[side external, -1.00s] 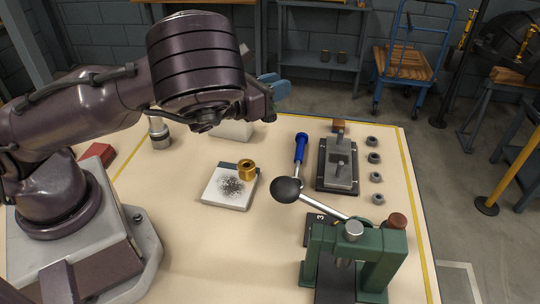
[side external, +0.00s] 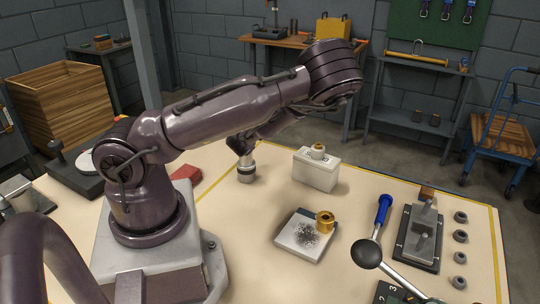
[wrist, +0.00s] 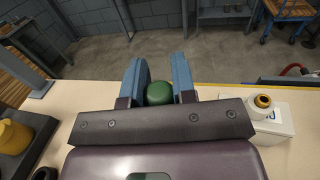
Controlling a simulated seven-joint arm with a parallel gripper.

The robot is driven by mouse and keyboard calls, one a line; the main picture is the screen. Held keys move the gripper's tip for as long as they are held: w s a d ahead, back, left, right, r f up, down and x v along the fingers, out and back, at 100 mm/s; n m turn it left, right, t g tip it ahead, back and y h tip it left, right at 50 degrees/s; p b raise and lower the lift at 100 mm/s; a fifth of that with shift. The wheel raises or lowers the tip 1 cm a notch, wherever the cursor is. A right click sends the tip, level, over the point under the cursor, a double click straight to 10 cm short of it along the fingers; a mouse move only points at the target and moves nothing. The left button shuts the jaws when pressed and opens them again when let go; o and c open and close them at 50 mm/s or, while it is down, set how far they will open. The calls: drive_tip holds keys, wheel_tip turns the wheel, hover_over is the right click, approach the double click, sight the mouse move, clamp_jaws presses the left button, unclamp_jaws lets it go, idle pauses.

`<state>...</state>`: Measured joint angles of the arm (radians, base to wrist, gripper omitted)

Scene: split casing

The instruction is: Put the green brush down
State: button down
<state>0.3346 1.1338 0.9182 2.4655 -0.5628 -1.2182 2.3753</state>
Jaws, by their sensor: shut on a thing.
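The green brush (wrist: 159,93) shows in the wrist view as a rounded green end between the two blue fingers of my gripper (wrist: 158,66). The fingers are shut on it, one on each side. The rest of the brush is hidden behind the dark crossbar, and its lower end and any contact with the table cannot be seen.
A white box (side external: 315,173) with a gold-and-white spool on top stands right of my gripper. A white pad (side external: 303,248) carries a gold ring (side external: 324,222). The tabletop (side external: 280,207) between these is bare.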

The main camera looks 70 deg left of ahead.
drive_tip(key=w+a+f+g, duration=0.1)
drive_tip(key=a+f, duration=0.3)
drive_tip(key=w+a+f+n+g+y, duration=0.1)
drive_tip(key=w+a+f, duration=0.1)
drive_tip(key=a+f, duration=0.2)
drive_tip(key=w+a+f+n+g, duration=0.1)
drive_tip(key=w+a+f, duration=0.1)
drive_tip(key=a+f, duration=0.2)
drive_tip(key=shift+a+f+y, duration=0.3)
drive_tip(key=shift+a+f, duration=0.05)
drive_tip(key=shift+f, duration=0.3)
drive_tip(key=shift+f, duration=0.6)
drive_tip(key=c, duration=0.9)
unclamp_jaws()
drive_tip(key=shift+c, duration=0.2)
